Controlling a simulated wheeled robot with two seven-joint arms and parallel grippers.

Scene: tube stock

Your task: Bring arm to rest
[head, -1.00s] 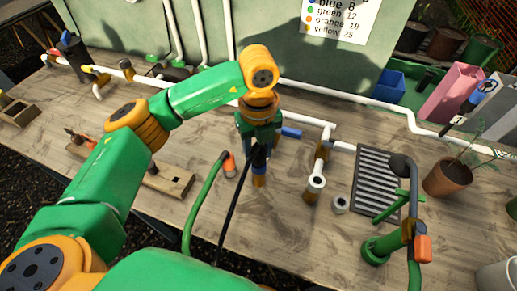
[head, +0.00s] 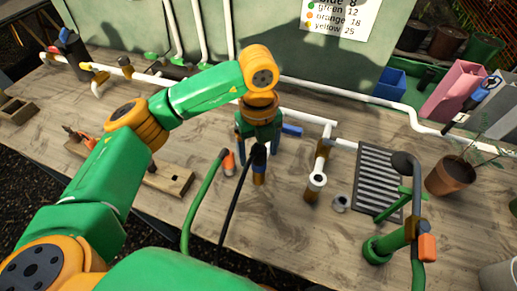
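My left arm reaches in from the left over the wooden bench (head: 290,225). My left gripper (head: 259,150) points down above the middle of the bench, its two fingers spread apart. A short upright piece with a blue upper part and a yellow-orange lower end (head: 259,179) stands below and between the fingers. The black cable (head: 236,205) crosses in front, so I cannot tell whether the fingers touch the piece. My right gripper is not in view.
White pipework with an upright white-topped fitting (head: 316,182) stands right of the gripper. A ribbed grey tray (head: 377,184), a green stand with an orange part (head: 380,248) and a potted plant (head: 450,175) are further right. A green hose (head: 200,200) rises at front left.

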